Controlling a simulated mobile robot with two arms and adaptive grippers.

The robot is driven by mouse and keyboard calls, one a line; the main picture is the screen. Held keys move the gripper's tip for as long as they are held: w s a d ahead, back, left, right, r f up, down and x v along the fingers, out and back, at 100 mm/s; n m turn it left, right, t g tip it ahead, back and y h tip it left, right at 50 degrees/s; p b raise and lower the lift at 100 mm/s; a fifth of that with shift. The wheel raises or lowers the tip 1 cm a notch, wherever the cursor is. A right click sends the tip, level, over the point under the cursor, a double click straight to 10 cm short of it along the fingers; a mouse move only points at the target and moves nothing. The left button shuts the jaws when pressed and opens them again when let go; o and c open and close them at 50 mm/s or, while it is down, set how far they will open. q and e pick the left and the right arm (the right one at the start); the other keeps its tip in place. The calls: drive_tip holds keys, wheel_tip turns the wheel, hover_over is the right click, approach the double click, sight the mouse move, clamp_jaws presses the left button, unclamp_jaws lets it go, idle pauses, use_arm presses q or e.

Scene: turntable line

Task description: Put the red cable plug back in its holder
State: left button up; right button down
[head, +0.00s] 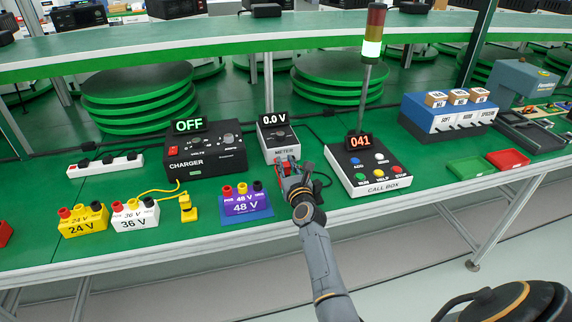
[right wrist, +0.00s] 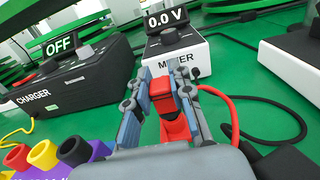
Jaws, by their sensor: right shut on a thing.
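My right gripper (head: 290,172) is shut on the red cable plug (head: 282,169), just in front of the meter (head: 281,141). In the right wrist view the red plug (right wrist: 175,126) sits between the two fingers of the gripper (right wrist: 163,105). A red cable (right wrist: 226,98) loops out to the right of the fingers. The meter (right wrist: 175,57) stands just beyond the fingertips and reads 0.0 V. I cannot make out the plug's holder clearly; the gripper covers part of the area before the meter. My left gripper is not in view.
The charger (head: 205,150), showing OFF, and the 48 V block (head: 246,203) stand left. The call box (head: 366,168) with its lamp post is close on the right. A black cable (right wrist: 285,112) lies right of the gripper. Green table shows between these things.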

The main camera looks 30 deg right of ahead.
drive_tip(key=shift+f+b, duration=0.4)
drive_tip(key=shift+f, duration=0.05)
idle(0.9)
drive_tip(key=c, duration=1.1)
unclamp_jaws()
